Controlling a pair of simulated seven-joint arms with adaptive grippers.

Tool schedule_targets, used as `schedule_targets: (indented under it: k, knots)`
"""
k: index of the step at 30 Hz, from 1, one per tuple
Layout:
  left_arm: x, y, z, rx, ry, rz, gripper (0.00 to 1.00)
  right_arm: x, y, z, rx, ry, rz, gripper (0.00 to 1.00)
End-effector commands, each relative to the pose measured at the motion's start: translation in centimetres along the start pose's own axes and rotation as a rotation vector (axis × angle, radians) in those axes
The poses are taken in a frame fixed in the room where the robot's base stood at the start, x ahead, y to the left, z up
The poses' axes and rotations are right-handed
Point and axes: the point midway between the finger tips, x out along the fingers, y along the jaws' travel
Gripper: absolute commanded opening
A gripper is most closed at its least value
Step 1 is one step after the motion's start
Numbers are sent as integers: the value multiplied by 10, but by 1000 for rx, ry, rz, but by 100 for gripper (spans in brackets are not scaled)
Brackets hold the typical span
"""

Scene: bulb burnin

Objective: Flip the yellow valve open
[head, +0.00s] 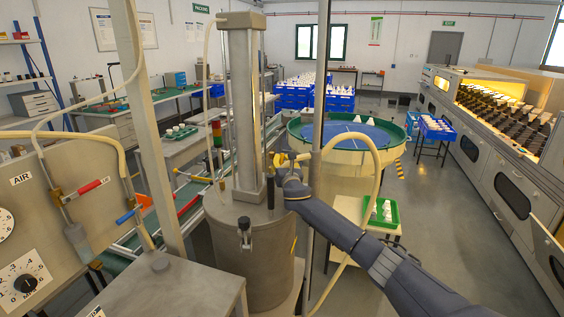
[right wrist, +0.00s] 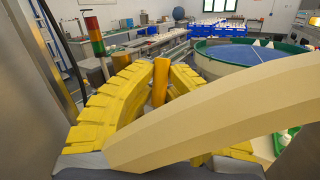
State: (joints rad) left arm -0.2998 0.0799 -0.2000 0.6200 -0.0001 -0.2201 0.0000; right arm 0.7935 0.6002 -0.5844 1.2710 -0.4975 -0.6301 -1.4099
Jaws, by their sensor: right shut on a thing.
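In the head view my right gripper (head: 291,158) is at the metal column above the steel drum, with its yellow fingers at a small yellow valve (head: 282,158) beside a cream hose. In the right wrist view the two yellow segmented fingers of my right gripper (right wrist: 160,68) close in from both sides on the upright orange-yellow handle of the valve (right wrist: 160,82). The fingers and the hose hide the valve's body, so its exact turn cannot be told. My left gripper is not in view.
The cream hose (head: 375,160) arches beside my right gripper and crosses the front of the wrist view. A steel drum (head: 250,250) stands below. A panel (head: 50,215) marked AIR at left carries a red-handled valve (head: 88,187). A round blue table (head: 350,130) stands behind.

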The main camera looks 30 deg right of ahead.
Motion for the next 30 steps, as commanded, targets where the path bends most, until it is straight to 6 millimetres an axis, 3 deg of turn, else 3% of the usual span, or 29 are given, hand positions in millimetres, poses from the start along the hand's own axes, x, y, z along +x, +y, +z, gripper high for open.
schedule_targets:
  k: [24, 25, 30]
  knots:
    - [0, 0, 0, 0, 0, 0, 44, -2, 2, 3, -31, -55, 13, 0]
    - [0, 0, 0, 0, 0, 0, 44, -2, 2, 3, -31, -55, 13, 13]
    - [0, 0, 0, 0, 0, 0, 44, -2, 2, 2, -32, -54, 13, 33]
